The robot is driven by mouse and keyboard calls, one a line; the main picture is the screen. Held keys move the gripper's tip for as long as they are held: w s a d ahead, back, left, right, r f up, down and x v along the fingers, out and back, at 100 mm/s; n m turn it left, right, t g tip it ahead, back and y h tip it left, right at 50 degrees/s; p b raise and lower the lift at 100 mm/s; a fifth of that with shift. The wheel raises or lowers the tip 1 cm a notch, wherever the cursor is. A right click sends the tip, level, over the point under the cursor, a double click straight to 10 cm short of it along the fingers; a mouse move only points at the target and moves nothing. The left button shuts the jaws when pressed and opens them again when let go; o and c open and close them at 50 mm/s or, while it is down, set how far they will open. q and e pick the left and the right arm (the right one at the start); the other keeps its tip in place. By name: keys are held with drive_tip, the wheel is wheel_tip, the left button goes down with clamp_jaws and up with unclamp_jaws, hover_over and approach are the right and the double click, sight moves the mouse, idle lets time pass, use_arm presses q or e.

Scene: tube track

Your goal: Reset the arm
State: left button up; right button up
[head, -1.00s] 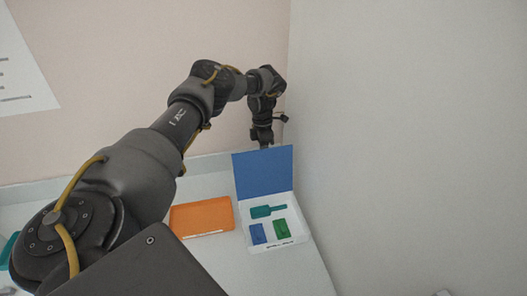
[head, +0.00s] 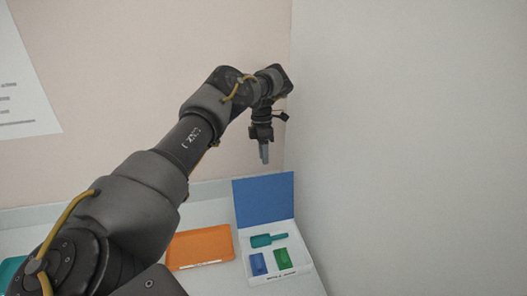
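My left arm reaches in from the lower left, and its gripper (head: 264,153) hangs pointing down above and behind the open lid of a white box. The fingers look close together with nothing visible between them, but the view is too small to tell whether they are fully shut. The gripper is apart from the box and the table. My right gripper is not in view.
The white box (head: 287,279) has a raised blue lid (head: 264,201) and holds a teal piece (head: 268,240), a blue block (head: 258,264) and a green block (head: 282,258). An orange tray (head: 200,248) lies left of it. A wall stands close on the right.

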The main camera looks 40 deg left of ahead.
use_arm(q)
drive_tip(key=shift+w+a+r, duration=0.1)
drive_tip(key=shift+a+r, duration=0.05)
drive_tip(key=shift+r, duration=0.35)
idle(0.3)
